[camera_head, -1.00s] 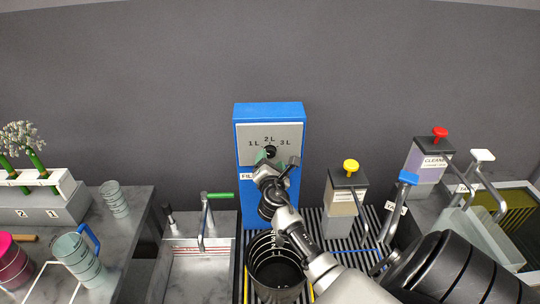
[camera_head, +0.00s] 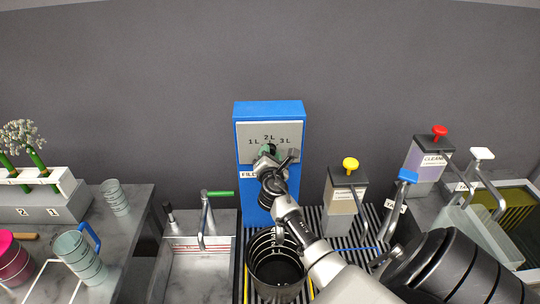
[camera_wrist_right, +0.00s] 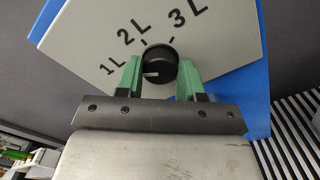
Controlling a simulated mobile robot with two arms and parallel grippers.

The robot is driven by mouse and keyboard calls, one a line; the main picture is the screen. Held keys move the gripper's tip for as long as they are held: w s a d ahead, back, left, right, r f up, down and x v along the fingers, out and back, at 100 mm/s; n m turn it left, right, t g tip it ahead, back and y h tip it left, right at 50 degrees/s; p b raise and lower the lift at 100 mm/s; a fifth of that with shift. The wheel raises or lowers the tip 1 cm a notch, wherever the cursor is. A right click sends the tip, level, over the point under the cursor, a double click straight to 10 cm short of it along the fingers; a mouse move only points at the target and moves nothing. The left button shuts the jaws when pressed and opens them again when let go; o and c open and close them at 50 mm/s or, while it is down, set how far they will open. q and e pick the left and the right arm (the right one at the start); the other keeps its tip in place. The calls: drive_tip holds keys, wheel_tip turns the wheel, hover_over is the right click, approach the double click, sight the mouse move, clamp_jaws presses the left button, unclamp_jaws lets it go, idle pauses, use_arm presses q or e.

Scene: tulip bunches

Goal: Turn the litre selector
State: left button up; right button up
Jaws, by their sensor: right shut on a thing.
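The litre selector is a round black knob (camera_wrist_right: 160,62) on the light grey plate (camera_wrist_right: 235,40) of the blue filling unit (camera_head: 268,108). Labels 1L, 2L and 3L run around it. In the right wrist view a short white mark shows on the knob's left part, on the side of the 1L label. My right gripper (camera_wrist_right: 160,76) has its green fingers on either side of the knob and is shut on it. In the head view my right gripper (camera_head: 268,152) hides most of the knob. My left gripper is not in view.
A dark bucket (camera_head: 277,270) stands below the unit, under my right forearm. A dispenser with a yellow knob (camera_head: 351,165) stands to the right, and a sink with a green-handled tap (camera_head: 220,194) to the left. Striped grating surrounds the bucket.

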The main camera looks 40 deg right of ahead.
drive_tip(key=shift+m+b, duration=3.3)
drive_tip(key=shift+m, duration=2.6)
drive_tip(key=o, duration=0.9)
drive_tip(key=shift+s+a, duration=0.1)
